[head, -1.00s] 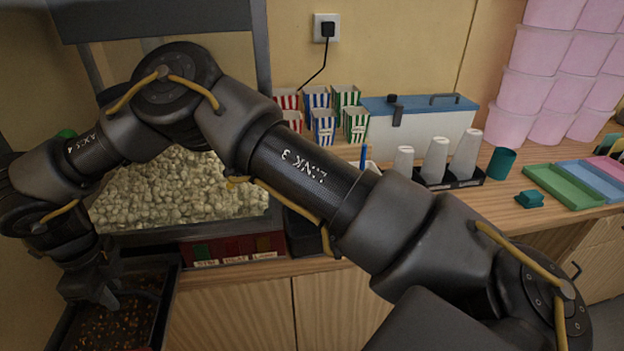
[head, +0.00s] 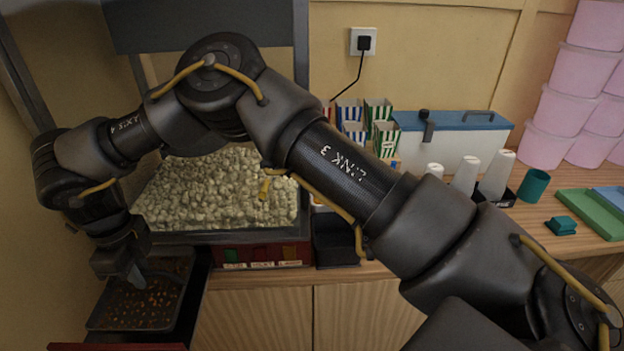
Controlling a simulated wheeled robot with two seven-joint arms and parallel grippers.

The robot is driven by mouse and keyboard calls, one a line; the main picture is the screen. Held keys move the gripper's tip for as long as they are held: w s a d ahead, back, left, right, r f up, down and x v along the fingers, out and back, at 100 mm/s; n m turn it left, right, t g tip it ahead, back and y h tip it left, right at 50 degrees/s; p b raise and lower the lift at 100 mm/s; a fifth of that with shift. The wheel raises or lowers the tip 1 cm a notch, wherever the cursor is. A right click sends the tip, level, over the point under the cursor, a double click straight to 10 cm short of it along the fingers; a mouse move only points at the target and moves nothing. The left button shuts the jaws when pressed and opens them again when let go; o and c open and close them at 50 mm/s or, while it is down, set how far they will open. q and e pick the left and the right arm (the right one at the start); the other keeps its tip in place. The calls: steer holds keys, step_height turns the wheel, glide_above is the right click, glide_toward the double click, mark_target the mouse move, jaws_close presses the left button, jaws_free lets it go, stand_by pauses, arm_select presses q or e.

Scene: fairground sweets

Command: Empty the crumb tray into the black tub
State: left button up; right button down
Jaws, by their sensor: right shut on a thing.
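The crumb tray (head: 108,322) is a dark, shallow tray with brown crumbs in it, at the lower left of the head view. It appears to be within or just above an open dark drawer (head: 199,300). My right gripper (head: 137,282) reaches down over the tray and is shut on it; the fingertips are dark and hard to make out against it. A black open container (head: 336,246), which looks like the black tub, stands on the counter right of the popcorn machine, partly behind my right arm. My left gripper is out of view.
The popcorn machine (head: 265,252) stands behind the tray. Striped boxes (head: 386,138), a white cooler with a blue lid (head: 455,140), paper cups (head: 497,175) and a teal cup (head: 534,186) are farther right. A red drawer front (head: 120,347) shows at the bottom edge.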

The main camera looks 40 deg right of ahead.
steer(key=shift+r+p, duration=2.05)
steer(key=shift+r, duration=0.95)
